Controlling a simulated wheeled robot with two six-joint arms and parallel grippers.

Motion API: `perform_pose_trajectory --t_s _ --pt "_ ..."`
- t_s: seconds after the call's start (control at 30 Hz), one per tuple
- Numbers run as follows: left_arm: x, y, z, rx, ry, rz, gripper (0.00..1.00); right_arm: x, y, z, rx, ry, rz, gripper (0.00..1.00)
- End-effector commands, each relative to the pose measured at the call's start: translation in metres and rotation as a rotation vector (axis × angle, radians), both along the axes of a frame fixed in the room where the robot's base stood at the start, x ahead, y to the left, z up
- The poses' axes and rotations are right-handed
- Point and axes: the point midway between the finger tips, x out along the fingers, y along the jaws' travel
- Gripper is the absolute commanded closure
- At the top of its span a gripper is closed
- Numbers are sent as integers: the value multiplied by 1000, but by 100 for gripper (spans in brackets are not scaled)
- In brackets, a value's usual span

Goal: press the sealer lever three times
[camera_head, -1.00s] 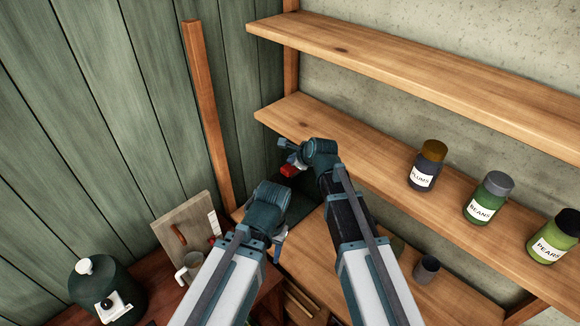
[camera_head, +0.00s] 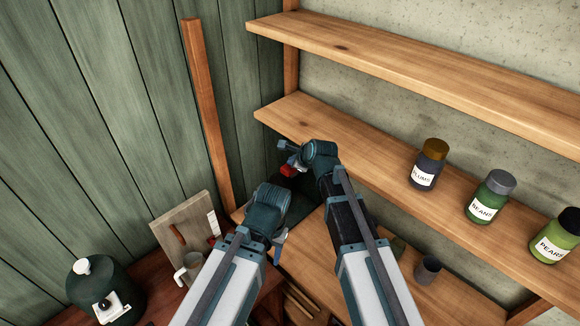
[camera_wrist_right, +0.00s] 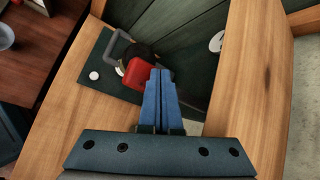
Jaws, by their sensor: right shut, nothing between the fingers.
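The sealer's red lever knob (camera_wrist_right: 138,75) shows in the right wrist view, on a grey bent bar (camera_wrist_right: 118,48) above a dark base plate (camera_wrist_right: 92,62). In the head view the red knob (camera_head: 288,171) is small and partly hidden by my right wrist. My right gripper (camera_wrist_right: 158,78) is shut and empty, its blue fingertips over or beside the knob's right edge; I cannot tell if they touch. It also shows in the head view (camera_head: 287,148). My left gripper (camera_head: 279,246) hangs lower left of it, its jaws mostly hidden by its own wrist.
The sealer stands in the corner on a wooden surface (camera_wrist_right: 110,125). A wooden shelf (camera_head: 380,165) with jars of plums (camera_head: 427,165), beans (camera_head: 488,197) and pears (camera_head: 553,240) runs close right of my right arm. A mug (camera_head: 188,268) and green canister (camera_head: 100,290) stand lower left.

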Motion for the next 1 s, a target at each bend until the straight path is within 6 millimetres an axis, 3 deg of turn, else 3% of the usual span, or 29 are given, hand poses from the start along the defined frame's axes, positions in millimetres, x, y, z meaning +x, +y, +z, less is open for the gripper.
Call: perform_pose_trajectory --t_s 1.0 --pt "0 0 -12 0 0 0 50 0 0 -12 0 0 0 100"
